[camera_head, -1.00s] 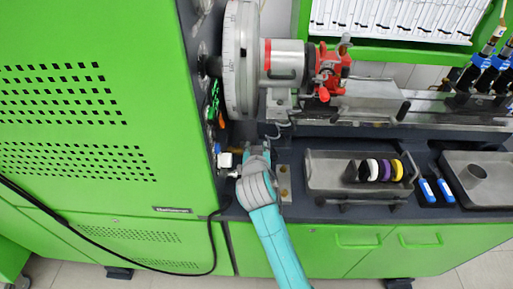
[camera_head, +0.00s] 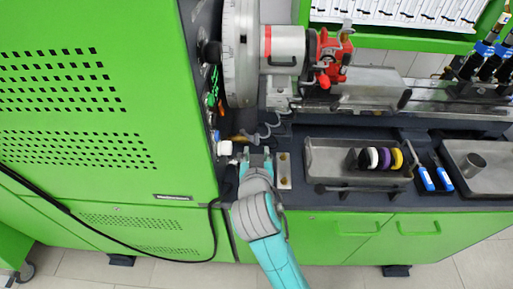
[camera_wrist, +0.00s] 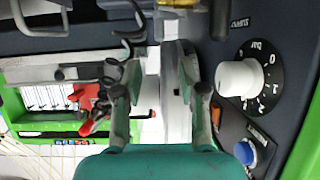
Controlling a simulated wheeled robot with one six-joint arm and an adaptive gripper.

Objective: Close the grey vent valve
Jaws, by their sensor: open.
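My gripper (camera_head: 255,155) is open and empty, over the dark bench top beside the green cabinet's side panel. In the wrist view its two fingers (camera_wrist: 158,100) stand apart with nothing between their tips. A white knob (camera_wrist: 240,78) on a dial marked "bar" is on the panel, right of the fingers; the head view shows it left of my gripper (camera_head: 225,148). Grey bent handles (camera_head: 268,130) lie just beyond the gripper and also show in the wrist view (camera_wrist: 130,32). I cannot tell which part is the grey vent valve.
A blue button (camera_wrist: 243,152) is below the dial. A brass-coloured part (camera_head: 242,139) is beyond the gripper. A metal tray (camera_head: 325,158) with coloured rings is to the right.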

